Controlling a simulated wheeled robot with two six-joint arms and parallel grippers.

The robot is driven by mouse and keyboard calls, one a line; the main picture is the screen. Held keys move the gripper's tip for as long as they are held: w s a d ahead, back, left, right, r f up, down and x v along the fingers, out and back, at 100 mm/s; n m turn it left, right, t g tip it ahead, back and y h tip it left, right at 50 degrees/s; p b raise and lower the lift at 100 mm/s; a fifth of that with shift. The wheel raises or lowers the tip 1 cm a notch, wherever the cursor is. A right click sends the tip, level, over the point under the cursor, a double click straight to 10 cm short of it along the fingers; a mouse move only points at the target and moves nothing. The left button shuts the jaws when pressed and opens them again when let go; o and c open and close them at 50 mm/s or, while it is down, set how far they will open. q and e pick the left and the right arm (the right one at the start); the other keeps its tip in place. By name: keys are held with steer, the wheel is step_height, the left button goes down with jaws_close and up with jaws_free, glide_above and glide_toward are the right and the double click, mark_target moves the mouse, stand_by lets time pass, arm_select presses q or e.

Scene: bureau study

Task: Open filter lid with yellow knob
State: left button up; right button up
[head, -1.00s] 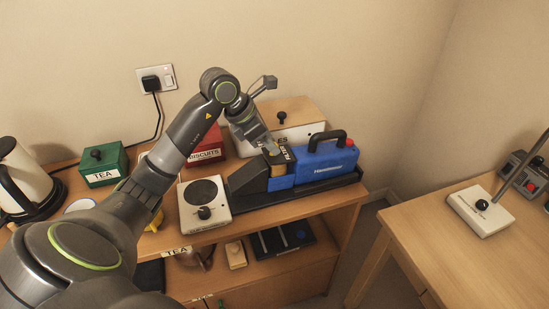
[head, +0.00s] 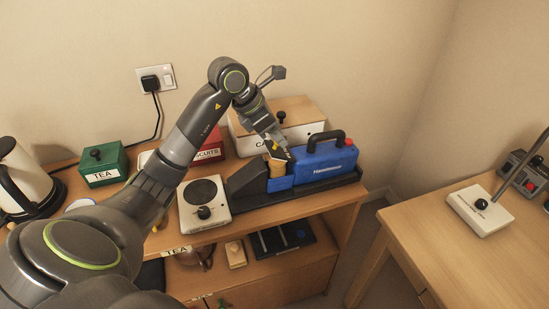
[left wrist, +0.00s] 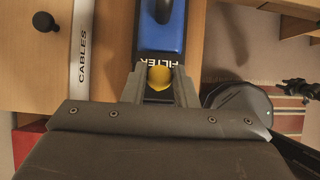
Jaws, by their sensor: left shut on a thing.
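The blue machine (head: 325,166) with a black handle sits on a black base on the wooden cabinet. Its dark filter lid (head: 289,154) stands tilted up at the machine's left end, above a tan round part (head: 277,169). The lid's FILTER lettering (left wrist: 158,62) shows in the left wrist view, beside the yellow knob (left wrist: 160,77). My left gripper (head: 276,145) is shut on the yellow knob, which lies between its fingers in the left wrist view. The fingers partly hide knob and lid in the head view. My right gripper is not in view.
A white hotplate (head: 205,203) stands left of the machine. A CABLES box (head: 291,110) and a red BISCUITS box (head: 209,149) stand behind. A green TEA box (head: 104,164) and a kettle (head: 24,182) are at the left. A desk (head: 430,225) is at the right.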

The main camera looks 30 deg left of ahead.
mark_target(288, 152)
arm_select(q)
steer(key=shift+w+d+r, duration=0.35)
steer(key=shift+w+r, duration=0.05)
steer(key=shift+w+d+b, duration=0.1)
steer(key=shift+b, duration=0.2)
steer(key=shift+w+d+r, duration=0.2)
steer(key=shift+w+d, duration=0.1)
steer(key=shift+w, duration=0.15)
steer(key=shift+w+d+r+b, duration=0.1)
steer(key=shift+d+b, duration=0.1)
steer(key=shift+b, duration=0.2)
steer(key=shift+w+d, duration=0.25)
jaws_close()
steer(key=o, duration=1)
jaws_free()
steer(key=shift+s+a, duration=0.1)
steer(key=shift+c, duration=0.2)
